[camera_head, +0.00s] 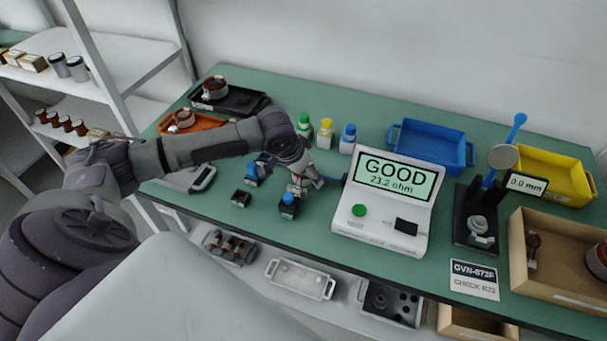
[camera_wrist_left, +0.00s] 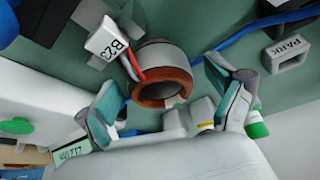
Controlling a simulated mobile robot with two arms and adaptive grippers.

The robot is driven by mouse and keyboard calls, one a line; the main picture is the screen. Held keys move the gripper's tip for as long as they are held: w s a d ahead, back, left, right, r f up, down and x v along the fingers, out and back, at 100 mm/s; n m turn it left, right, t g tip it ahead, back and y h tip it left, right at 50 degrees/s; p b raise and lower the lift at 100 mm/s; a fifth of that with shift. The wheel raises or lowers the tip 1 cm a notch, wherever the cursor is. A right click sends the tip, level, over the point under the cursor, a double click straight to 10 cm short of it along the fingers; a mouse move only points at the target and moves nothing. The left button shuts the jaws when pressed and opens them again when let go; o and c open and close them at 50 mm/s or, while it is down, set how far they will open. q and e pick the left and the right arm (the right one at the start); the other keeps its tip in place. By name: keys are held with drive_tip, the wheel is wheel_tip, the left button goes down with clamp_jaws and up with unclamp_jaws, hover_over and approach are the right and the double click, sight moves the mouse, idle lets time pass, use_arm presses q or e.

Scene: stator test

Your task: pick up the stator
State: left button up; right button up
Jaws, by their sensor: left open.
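The stator (camera_wrist_left: 163,68) is a short grey ring with a copper-coloured winding rim, standing on the green bench in the left wrist view. Red and white leads run from it to a white tag (camera_wrist_left: 107,38) reading B23. My left gripper (camera_wrist_left: 166,92) is open, with one finger on each side of the stator's near rim; I cannot tell whether they touch it. In the head view my left gripper (camera_head: 302,184) points down at the bench left of the tester and mostly hides the stator. My right gripper is not in view.
The tester (camera_head: 385,207) showing GOOD stands just right of my gripper. Blue-topped clips (camera_head: 288,206) and a blue cable lie close by. Several coloured bottles (camera_head: 326,133) stand behind. A blue tray (camera_head: 432,143), gauge stand (camera_head: 478,225), yellow tray (camera_head: 555,177) and cardboard box (camera_head: 545,285) fill the right.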

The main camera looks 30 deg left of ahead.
use_arm(q)
drive_tip(key=c, duration=1.4)
drive_tip(key=shift+r, duration=0.1)
drive_tip(key=shift+c, duration=0.7)
drive_tip(key=shift+r, duration=0.1)
